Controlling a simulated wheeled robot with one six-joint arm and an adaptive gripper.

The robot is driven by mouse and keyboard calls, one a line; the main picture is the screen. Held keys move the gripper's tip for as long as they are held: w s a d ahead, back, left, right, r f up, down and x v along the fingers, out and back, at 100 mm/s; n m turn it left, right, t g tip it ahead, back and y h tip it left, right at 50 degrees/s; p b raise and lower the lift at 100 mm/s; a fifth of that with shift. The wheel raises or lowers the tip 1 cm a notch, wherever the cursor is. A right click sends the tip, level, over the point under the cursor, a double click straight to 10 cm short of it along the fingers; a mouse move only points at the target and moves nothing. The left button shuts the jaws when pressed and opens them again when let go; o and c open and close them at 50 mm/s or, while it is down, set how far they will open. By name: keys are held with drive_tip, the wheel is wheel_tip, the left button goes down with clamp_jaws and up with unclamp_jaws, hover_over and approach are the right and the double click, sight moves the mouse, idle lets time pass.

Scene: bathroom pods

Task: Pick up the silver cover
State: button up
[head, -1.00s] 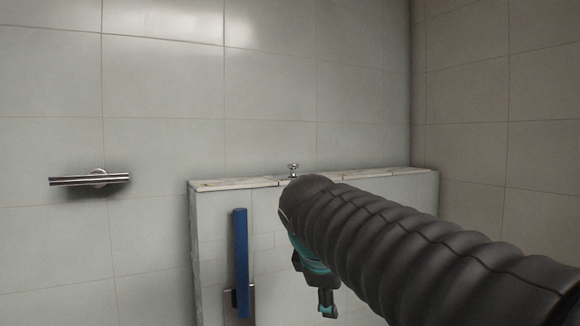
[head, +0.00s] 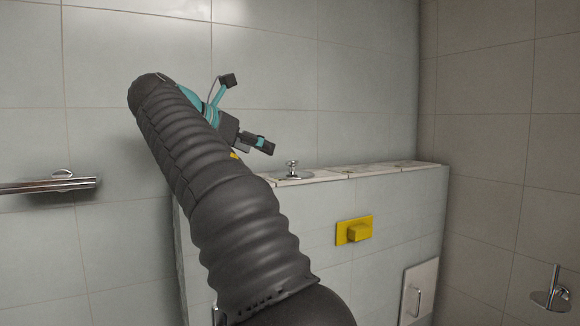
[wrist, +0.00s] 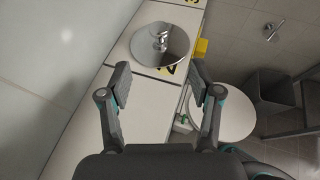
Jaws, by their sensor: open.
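The silver cover (head: 292,174) is a round, shiny disc with a small upright knob. It lies on the top of the tiled ledge in the head view, and in the wrist view the cover (wrist: 155,50) shows whole at top centre. My gripper (head: 246,112) is up and to the left of the cover in the head view. In the wrist view my gripper (wrist: 158,84) is open and empty, its two fingers apart. The cover appears beyond the fingertips, and nothing touches it.
The ledge (head: 365,172) runs along the wall, with a yellow block (head: 354,232) on its front. A metal rail (head: 48,185) is at left. The wrist view shows a white toilet (wrist: 235,108) and a dark bin (wrist: 272,88) at right.

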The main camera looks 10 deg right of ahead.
sight(291, 160)
drive_tip(key=x, duration=1.3)
drive_tip(key=shift+w+d+f, duration=0.1)
drive_tip(key=shift+w+d, duration=0.05)
drive_tip(key=shift+w, duration=0.1)
drive_tip(key=c, duration=1.1)
clamp_jaws()
